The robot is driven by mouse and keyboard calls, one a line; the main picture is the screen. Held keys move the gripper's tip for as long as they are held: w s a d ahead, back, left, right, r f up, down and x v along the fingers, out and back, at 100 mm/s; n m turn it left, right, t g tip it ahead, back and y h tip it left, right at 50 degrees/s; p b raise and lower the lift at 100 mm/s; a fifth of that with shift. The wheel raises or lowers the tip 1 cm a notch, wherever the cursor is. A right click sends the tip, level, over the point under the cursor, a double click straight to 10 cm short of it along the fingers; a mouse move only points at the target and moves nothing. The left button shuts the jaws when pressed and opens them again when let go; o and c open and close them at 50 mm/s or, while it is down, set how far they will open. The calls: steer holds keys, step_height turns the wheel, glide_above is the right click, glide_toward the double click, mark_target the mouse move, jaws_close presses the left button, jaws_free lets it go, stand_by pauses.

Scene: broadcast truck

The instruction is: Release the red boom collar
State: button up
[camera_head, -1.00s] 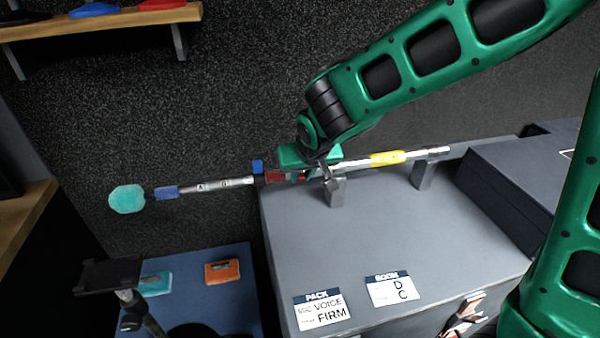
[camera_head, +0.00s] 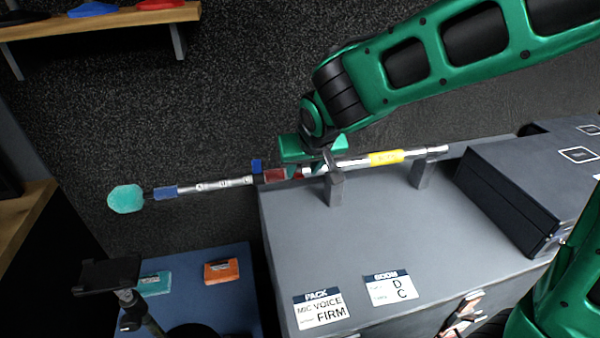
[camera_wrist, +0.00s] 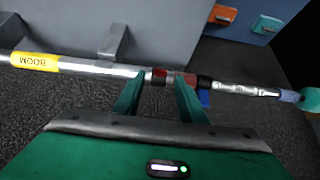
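The boom pole (camera_head: 352,163) lies level on grey brackets, with a yellow BOOM label (camera_head: 386,157) and a teal windscreen (camera_head: 125,198) at its left end. The red boom collar (camera_head: 275,175) sits around the pole, beside a blue tab (camera_head: 257,166). My gripper (camera_head: 318,167) is at the pole just right of the collar. In the wrist view my gripper (camera_wrist: 160,85) has its fingers spread apart, tips at the pole, with red collar (camera_wrist: 159,74) showing between them. The right fingertip overlaps the collar; I cannot tell whether it touches.
A grey cabinet (camera_head: 400,240) stands below the pole, with PACK (camera_head: 322,309) and BOOM (camera_head: 391,287) cards. A dark case (camera_head: 510,190) sits at right. A blue surface (camera_head: 215,300) at lower left holds orange (camera_head: 221,272) and teal (camera_head: 155,283) packs.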

steer(key=v, duration=0.6)
steer(key=shift+r, duration=0.25)
steer(key=shift+s, duration=0.1)
steer(key=s+d+f+m+g+h, duration=0.15)
steer(key=s+d, duration=0.25)
steer(key=d, duration=0.8)
steer(key=s+d+f+m+g+h, duration=0.1)
steer(key=s+d+m+g, duration=0.2)
steer(key=d, duration=0.9)
steer(key=s+d+f+m+g+y, duration=0.1)
steer(key=s+d+m, duration=0.1)
steer(key=s+d, duration=0.3)
steer(key=s+d+f+m+g, duration=0.1)
steer(key=s+d, duration=0.4)
steer(key=s, duration=0.8)
steer(key=shift+s+f+m+y, duration=0.25)
steer(key=shift+s+m+y, duration=0.05)
steer(key=shift+m+y, duration=0.05)
